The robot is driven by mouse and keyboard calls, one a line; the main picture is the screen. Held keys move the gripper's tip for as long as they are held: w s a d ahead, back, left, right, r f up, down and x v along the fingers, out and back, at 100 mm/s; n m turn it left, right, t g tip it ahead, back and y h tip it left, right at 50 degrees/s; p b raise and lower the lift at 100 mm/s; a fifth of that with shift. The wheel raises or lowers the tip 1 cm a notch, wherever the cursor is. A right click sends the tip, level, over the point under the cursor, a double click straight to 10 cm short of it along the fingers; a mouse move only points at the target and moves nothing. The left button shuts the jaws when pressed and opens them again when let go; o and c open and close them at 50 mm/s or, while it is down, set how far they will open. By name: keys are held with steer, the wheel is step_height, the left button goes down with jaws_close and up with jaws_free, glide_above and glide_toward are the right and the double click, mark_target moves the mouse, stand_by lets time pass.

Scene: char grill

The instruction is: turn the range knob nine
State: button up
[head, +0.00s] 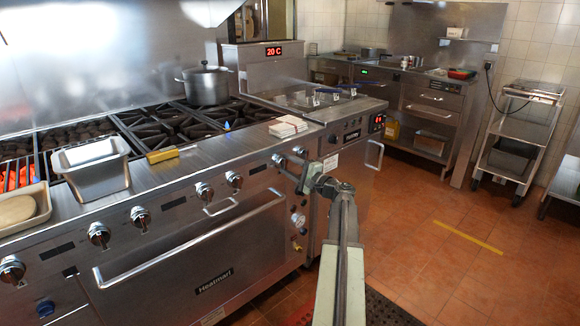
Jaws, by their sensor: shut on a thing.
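A row of round range knobs runs along the steel front panel of the range (190,170). Clear ones are at the far left (12,268), further along (99,235), and near the middle (204,191). My gripper (290,161) reaches the right end of this row and is shut on a range knob (278,160) there. The jaws and wrist partly cover this knob, so its pointer angle cannot be read. No numbers on the knobs are legible, so I cannot tell from markings which is nine.
A steel pan (95,168), a yellow block (162,155) and a stack of white cloths or papers (288,126) lie on the range's front ledge. A lidded pot (206,85) stands on the burners. The oven handle (190,240) juts out below. The tiled floor at right is open.

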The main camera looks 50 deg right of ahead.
steer(key=shift+a+f, duration=0.1)
steer(key=o, duration=1.4)
steer(key=shift+c, duration=0.2)
steer(key=s, duration=0.7)
steer(key=shift+s+f+b, duration=0.3)
steer(key=shift+s+f, duration=0.05)
steer(key=shift+s, duration=0.05)
